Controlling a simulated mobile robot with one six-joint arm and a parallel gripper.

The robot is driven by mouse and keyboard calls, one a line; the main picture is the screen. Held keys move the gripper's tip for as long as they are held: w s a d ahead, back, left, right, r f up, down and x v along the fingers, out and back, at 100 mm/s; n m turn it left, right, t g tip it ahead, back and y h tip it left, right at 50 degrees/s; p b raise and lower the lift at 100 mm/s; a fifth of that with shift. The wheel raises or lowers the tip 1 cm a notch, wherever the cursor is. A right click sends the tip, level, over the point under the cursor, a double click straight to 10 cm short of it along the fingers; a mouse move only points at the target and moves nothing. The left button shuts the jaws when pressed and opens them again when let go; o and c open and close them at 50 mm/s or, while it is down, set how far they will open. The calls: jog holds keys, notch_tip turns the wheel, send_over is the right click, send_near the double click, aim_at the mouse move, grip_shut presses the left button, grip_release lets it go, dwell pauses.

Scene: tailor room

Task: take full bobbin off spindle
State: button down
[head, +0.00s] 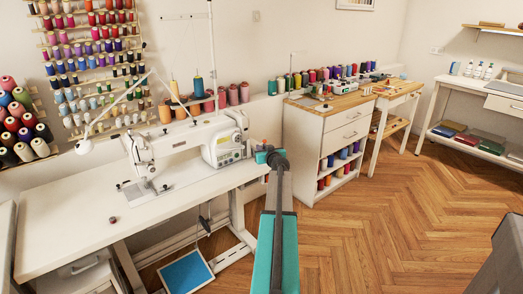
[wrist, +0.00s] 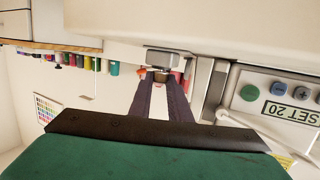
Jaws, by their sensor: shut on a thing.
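In the wrist view my gripper (wrist: 161,82) reaches toward the right end of the sewing machine, its two dark fingers closing in at the tips. Between the tips is a small olive-brown thing (wrist: 160,75), which looks like the full bobbin; it sits right by a grey block (wrist: 168,58) on the machine. The spindle itself is hidden, so I cannot tell whether the bobbin is still on it. In the head view the white sewing machine (head: 185,144) stands on its table, and my arm hides the fingertips. A small dark red spool-like thing (head: 112,219) lies on the tabletop.
The machine's button panel and display (wrist: 280,105) are close on the right in the wrist view. Thread cones (head: 222,98) line the wall behind the machine. A drawer cabinet (head: 325,135) stands to the right. The front left of the sewing table (head: 60,235) is clear.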

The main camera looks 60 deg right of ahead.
notch_tip(320, 180, up, 4)
jog(key=shift+f+p, duration=0.1)
jog(key=shift+p, duration=0.85)
jog(key=s+a+p, duration=0.1)
jog(key=s+a, duration=0.7)
jog(key=s, duration=0.5)
jog(key=shift+s+a+r, duration=0.2)
jog(key=shift+a+r, duration=0.15)
jog(key=shift+r, duration=0.05)
